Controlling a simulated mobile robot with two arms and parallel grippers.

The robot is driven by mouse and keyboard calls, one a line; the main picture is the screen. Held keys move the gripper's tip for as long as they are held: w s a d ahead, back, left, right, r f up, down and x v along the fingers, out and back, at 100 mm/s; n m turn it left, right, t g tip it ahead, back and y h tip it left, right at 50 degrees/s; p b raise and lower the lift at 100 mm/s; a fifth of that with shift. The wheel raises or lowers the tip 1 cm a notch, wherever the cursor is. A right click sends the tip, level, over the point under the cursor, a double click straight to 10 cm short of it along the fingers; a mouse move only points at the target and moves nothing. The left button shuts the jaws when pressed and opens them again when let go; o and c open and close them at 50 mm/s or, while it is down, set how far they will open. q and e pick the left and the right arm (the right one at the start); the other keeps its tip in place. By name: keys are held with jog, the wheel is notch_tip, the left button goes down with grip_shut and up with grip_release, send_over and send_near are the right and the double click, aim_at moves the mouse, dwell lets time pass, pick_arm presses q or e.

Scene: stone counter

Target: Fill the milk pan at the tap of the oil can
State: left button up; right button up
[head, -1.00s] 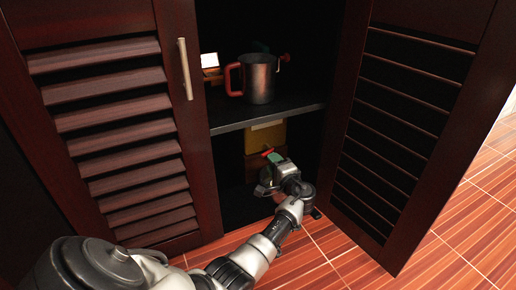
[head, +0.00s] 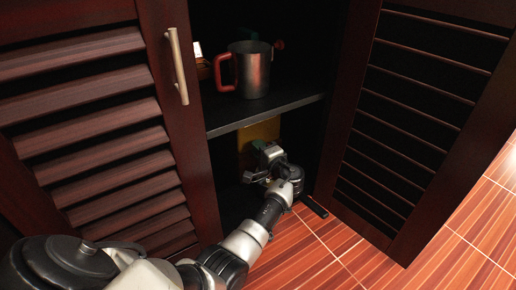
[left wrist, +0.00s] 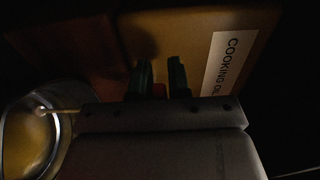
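The yellow-brown oil can (head: 268,130) stands in the dark lower compartment. Its "COOKING OIL" label (left wrist: 227,60) shows in the left wrist view. My left gripper (head: 258,146) is in front of the can. Its two green fingers (left wrist: 161,78) stand a small gap apart, with a dim red piece, likely the tap, low between them. Whether they grip it is too dark to tell. A round, shiny vessel with yellow inside, likely the milk pan (left wrist: 30,140), sits at the lower left of the left wrist view. My right gripper is out of view.
A metal jug (head: 251,70) with a red handle stands on the shelf (head: 265,112) above my gripper. A louvred door (head: 100,110) is at the left, and another (head: 405,110) stands open at the right. The tiled floor (head: 350,260) in front is clear.

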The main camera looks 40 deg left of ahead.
pick_arm(q)
grip_shut()
jog(key=shift+g, duration=0.3)
jog(key=shift+s+d+n+g+y, duration=0.15)
jog(key=shift+n+g+y, duration=0.1)
jog(key=shift+n+g, duration=0.45)
jog(key=shift+w+d+n+g+y, duration=0.1)
jog(key=shift+d+n+g+y, duration=0.1)
jog(key=shift+n+g, duration=0.5)
jog(key=shift+s+d+n+g+y, duration=0.15)
jog(key=shift+n+g+y, duration=0.2)
jog(key=shift+g, duration=0.65)
jog(key=shift+o, duration=2.2)
grip_release()
